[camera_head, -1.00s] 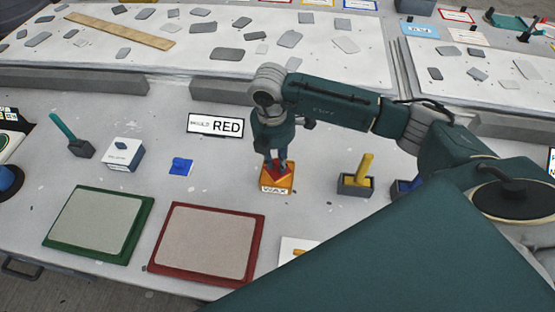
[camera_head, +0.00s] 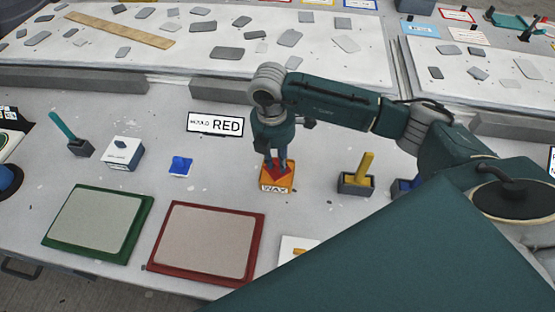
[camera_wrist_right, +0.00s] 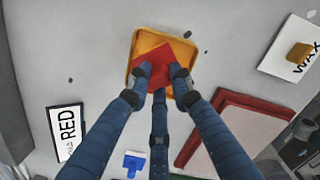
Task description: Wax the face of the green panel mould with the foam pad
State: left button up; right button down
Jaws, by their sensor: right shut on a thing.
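The green panel mould (camera_head: 97,224), a pale grey face in a green frame, lies flat at the front left of the bench. My right gripper (camera_head: 277,160) points down over the orange wax tray (camera_head: 264,183), well to the right of the green mould. It is shut on a flat red pad (camera_wrist_right: 163,55), seemingly the foam pad, which lies at an angle over the tray in the right wrist view. The fingers (camera_wrist_right: 163,82) partly cover the pad, so I cannot tell whether it touches the wax. My left gripper is not in view.
A red-framed mould (camera_head: 204,243) lies between the green mould and the tray. A sign (camera_head: 215,124) reads RED. A white box (camera_head: 124,153), a blue item (camera_head: 180,166) and a grey holder with a yellow tool (camera_head: 356,183) stand nearby. Bare bench separates these things.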

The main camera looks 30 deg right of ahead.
aim_at(277, 162)
jog(key=shift+s, duration=0.1)
dwell(0.4)
jog(key=shift+r+p, duration=2.35)
jog(key=shift+r, duration=1.15)
